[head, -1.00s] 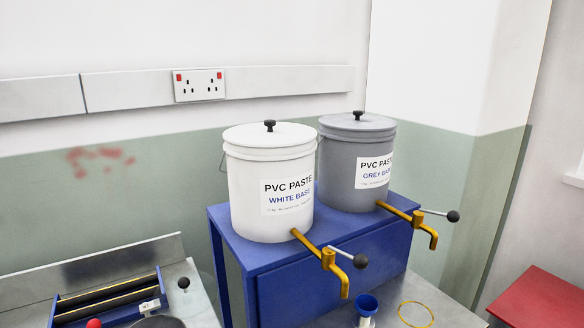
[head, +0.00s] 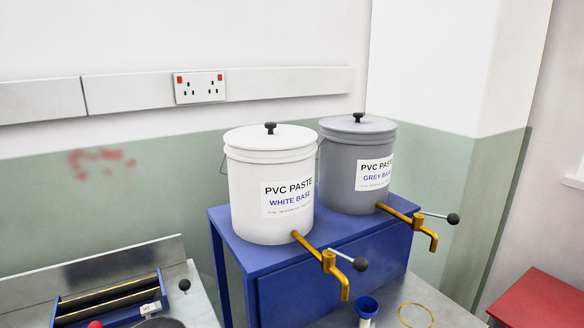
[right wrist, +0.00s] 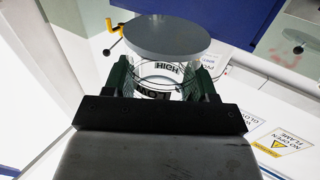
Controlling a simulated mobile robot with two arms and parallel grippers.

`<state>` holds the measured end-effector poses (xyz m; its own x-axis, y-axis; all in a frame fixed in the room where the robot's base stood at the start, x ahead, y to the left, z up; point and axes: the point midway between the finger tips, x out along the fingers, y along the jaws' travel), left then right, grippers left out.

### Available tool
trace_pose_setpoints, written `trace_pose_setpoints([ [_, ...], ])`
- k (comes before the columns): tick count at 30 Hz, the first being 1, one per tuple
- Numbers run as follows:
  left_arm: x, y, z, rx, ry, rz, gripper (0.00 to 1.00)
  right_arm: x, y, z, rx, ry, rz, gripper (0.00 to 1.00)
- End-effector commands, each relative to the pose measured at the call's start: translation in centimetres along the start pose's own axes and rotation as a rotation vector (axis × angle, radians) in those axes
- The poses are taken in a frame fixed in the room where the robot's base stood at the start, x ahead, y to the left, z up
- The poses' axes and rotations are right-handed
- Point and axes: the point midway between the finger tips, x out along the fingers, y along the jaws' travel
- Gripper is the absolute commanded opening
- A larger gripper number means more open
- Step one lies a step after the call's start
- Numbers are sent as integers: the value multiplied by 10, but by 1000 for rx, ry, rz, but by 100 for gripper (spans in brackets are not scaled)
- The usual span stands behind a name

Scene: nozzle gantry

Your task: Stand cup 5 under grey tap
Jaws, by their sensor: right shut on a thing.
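The grey tap (head: 418,220) is a brass tap with a black-knobbed lever, on the grey bucket (head: 340,165) labelled PVC PASTE GREY BASE. A yellow ring (head: 402,314) is marked on the steel bench below it, with no cup on it. In the right wrist view my right gripper (right wrist: 162,80) is shut on a clear cup (right wrist: 158,93) with black lettering, HIGH among it. I cannot read a cup number. My left gripper is in neither view, and the head view shows neither arm.
A white bucket (head: 268,185) with its own brass tap (head: 331,263) shares the blue stand (head: 285,272). A blue funnel-like piece (head: 367,305) stands near that tap. A grey disc (right wrist: 167,34) shows beyond the cup. A red surface (head: 540,300) is at right.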

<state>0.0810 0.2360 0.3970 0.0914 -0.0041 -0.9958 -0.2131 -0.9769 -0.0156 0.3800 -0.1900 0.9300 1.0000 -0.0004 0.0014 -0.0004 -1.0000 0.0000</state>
Motion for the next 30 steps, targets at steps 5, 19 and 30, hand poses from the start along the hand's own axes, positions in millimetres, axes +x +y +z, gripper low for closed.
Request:
trace_pose_setpoints([
  [5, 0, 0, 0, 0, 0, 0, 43, 0, 0, 0, 0, 0, 0, 31],
  [19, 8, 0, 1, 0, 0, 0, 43, 11, 19, 15, -6, 11, -81, 31],
  [30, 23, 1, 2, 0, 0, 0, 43, 50, 88, 20, -5, 7, -226, 31],
])
